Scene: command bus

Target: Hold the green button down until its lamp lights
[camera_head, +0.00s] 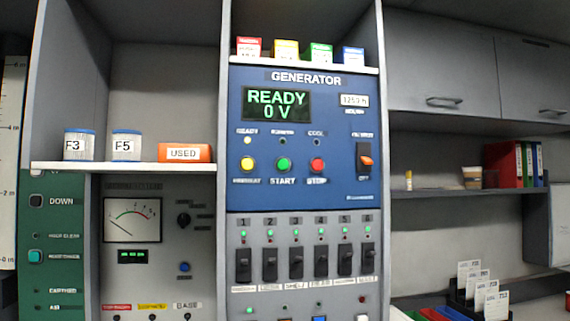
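The green button (284,165) is on the blue generator panel (345,195), above the label START. It sits between a yellow button (248,164) and a red button (317,165). A small lamp (283,142) above the green button looks dark. The display (276,104) reads READY, 0 V. Neither of my grippers is in view, and nothing touches the green button.
Below the panel is a row of several black switches (296,262) with small lamps. An orange-tipped switch (364,159) is at the panel's right. A white shelf (130,168) with jars juts out on the left. The space before the panel is clear.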

